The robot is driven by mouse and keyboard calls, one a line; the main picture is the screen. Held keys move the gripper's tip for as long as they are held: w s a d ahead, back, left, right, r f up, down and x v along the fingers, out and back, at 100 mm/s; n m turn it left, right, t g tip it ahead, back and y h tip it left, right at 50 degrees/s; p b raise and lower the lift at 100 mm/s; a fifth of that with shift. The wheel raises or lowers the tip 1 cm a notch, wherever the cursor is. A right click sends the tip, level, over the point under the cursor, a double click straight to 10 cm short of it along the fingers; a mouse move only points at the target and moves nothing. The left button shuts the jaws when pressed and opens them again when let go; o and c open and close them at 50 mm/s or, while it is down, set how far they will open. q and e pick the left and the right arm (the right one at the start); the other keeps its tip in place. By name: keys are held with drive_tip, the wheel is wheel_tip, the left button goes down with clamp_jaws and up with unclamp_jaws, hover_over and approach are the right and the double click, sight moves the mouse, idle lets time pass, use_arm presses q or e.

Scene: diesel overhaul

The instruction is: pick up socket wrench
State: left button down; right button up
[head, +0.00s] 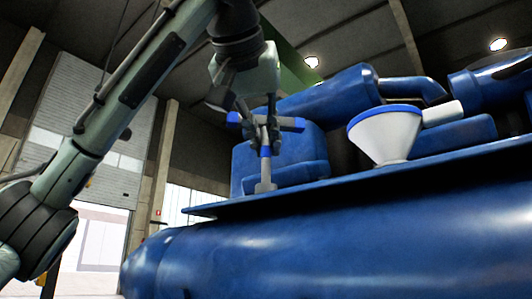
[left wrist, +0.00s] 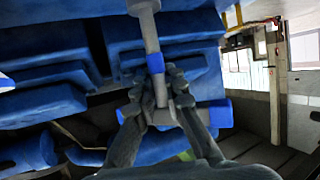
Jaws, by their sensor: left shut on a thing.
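The socket wrench (head: 265,166) is a T-shaped tool with a grey shaft, a blue band and a crossbar with blue ends. It hangs upright, socket end down, in front of the blue engine. My left gripper (head: 268,128) is above it, shut on it just below the crossbar. In the left wrist view, the fingers (left wrist: 158,92) close around the shaft of the wrench (left wrist: 150,35) between the blue band and the crossbar. The socket end is close to the engine's ledge; I cannot tell whether it touches. My right gripper is not in view.
The large blue engine (head: 340,245) fills the lower right, with a flat ledge (head: 400,178) along it. A white funnel-shaped part with a blue rim (head: 388,140) stands on the ledge, right of the wrench. Blue pipes and housings rise behind. Open hall lies to the left.

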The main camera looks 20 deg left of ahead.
use_arm(q)
drive_tip(key=shift+r, duration=0.15)
